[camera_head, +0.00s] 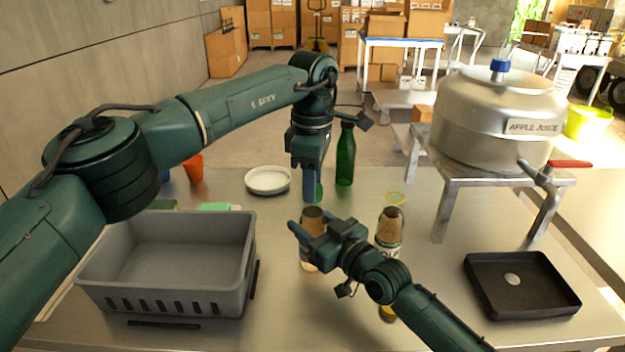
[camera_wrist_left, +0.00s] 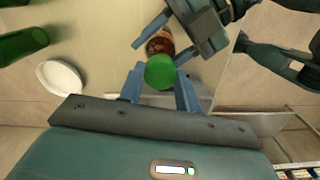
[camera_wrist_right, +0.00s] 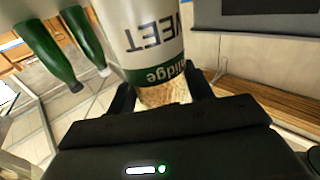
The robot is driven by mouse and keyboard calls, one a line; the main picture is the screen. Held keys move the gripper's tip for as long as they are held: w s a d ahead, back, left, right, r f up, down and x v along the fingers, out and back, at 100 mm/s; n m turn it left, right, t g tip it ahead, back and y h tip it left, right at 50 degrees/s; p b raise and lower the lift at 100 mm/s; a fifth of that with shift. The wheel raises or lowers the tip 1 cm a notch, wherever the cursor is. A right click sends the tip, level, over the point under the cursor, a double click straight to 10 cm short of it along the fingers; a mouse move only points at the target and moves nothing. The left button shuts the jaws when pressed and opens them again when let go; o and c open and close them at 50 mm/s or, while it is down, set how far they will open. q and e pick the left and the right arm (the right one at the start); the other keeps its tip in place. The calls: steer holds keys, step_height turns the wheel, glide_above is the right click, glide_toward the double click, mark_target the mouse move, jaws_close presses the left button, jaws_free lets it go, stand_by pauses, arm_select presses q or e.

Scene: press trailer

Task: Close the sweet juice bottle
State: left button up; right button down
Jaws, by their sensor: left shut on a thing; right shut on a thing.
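The sweet juice bottle (camera_head: 309,258) stands upright on the near middle of the table; its brown top faces up. My right gripper (camera_head: 316,232) is shut on it near the top. In the right wrist view the bottle (camera_wrist_right: 150,50) shows a white and green label with part of "SWEET", upside down. My left gripper (camera_head: 312,196) is shut on a green cap (camera_wrist_left: 160,72) and points down, just behind the bottle in the head view. In the left wrist view the cap overlaps part of the bottle (camera_wrist_left: 160,42); I cannot tell the gap between them.
A second bottle (camera_head: 389,228) stands close right of my right gripper. A green bottle (camera_head: 346,155) and white dish (camera_head: 268,190) are behind. A grey crate (camera_head: 165,298) is at left. A black tray (camera_head: 548,302) and the apple juice tank (camera_head: 470,120) on its stand are at right.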

arm_select(q)
steer(key=m, duration=1.2)
steer(key=o, duration=1.1)
steer(key=shift+c, duration=0.2)
steer(key=shift+r, duration=2.25)
steer(key=shift+c, duration=0.4)
